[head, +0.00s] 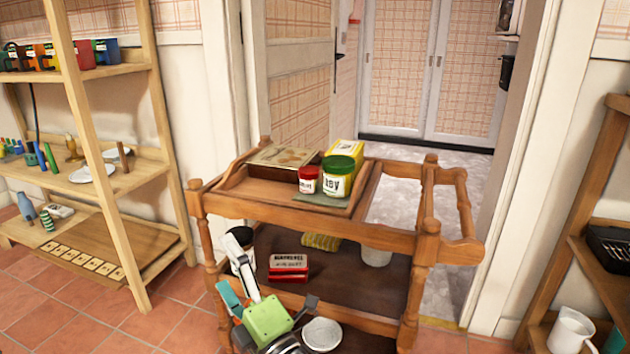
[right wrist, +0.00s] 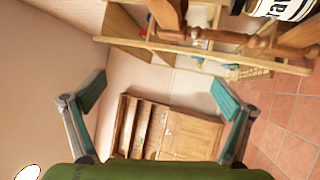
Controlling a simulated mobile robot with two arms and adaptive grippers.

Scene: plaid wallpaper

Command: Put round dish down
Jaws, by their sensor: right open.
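My right gripper (head: 250,285), with a green body and teal finger pads, is in front of the wooden cart's lower shelf. In the right wrist view its two fingers (right wrist: 160,100) stand wide apart with nothing between them. My left gripper is not in view.
The wooden cart (head: 440,245) holds a green-lidded jar (head: 338,178), a red-lidded jar (head: 308,181) and a yellow box (head: 345,149) on top. A red block-like item (head: 288,270) is on its lower shelf. A white jug (head: 570,332) stands at right. Tiled floor is clear at left.

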